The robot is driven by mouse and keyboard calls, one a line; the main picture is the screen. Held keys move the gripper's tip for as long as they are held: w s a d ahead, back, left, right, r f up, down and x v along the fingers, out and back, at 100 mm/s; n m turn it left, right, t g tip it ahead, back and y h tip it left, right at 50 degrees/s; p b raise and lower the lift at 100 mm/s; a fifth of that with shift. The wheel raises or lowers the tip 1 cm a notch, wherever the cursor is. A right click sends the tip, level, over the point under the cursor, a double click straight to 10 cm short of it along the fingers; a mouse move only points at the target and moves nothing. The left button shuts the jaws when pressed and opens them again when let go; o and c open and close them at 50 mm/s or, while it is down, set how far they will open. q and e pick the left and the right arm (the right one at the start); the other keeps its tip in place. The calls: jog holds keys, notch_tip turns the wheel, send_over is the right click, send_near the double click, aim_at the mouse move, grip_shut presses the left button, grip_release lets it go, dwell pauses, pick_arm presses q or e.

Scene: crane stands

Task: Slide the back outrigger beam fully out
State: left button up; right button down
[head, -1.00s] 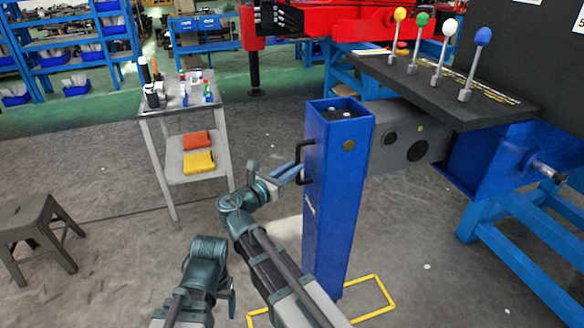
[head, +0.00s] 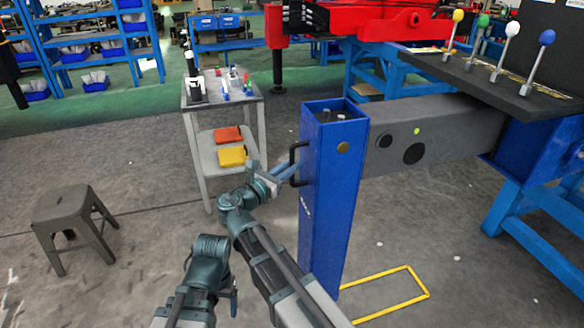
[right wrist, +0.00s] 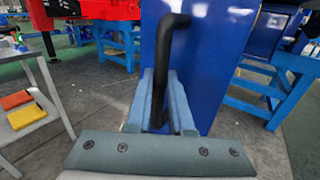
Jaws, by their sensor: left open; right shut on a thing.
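The back outrigger beam (head: 450,130) is a grey box beam with dark round spots. It reaches from the blue housing (head: 545,150) of the crane stand to an upright blue leg (head: 328,200). A black handle (head: 294,163) stands on the leg's left face; it also shows in the right wrist view (right wrist: 163,60). My right gripper (head: 285,174) is shut on this handle, with its fingers on either side of the bar in the right wrist view (right wrist: 160,105). My left gripper (head: 233,292) is low at the left, open and apart from the beam; its fingers are hardly visible.
A yellow floor outline (head: 405,290) lies right of the leg's foot. A grey trolley (head: 205,165) with tools stands behind my right arm, and a stool (head: 75,215) stands at the left. Levers (head: 505,55) rise above the housing.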

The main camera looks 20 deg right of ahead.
jog(key=shift+w+a+f, duration=0.1)
jog(key=shift+w+a, duration=0.05)
jog(key=shift+w, duration=0.2)
jog(key=c, duration=1.2)
grip_release()
jog(key=shift+c, duration=0.2)
jog(key=shift+o, duration=0.8)
jog(key=shift+w+f, duration=0.15)
pick_arm(q)
jog(key=shift+w+f, duration=0.1)
jog(key=shift+w, duration=0.05)
pick_arm(e)
jog(key=shift+s, duration=0.35)
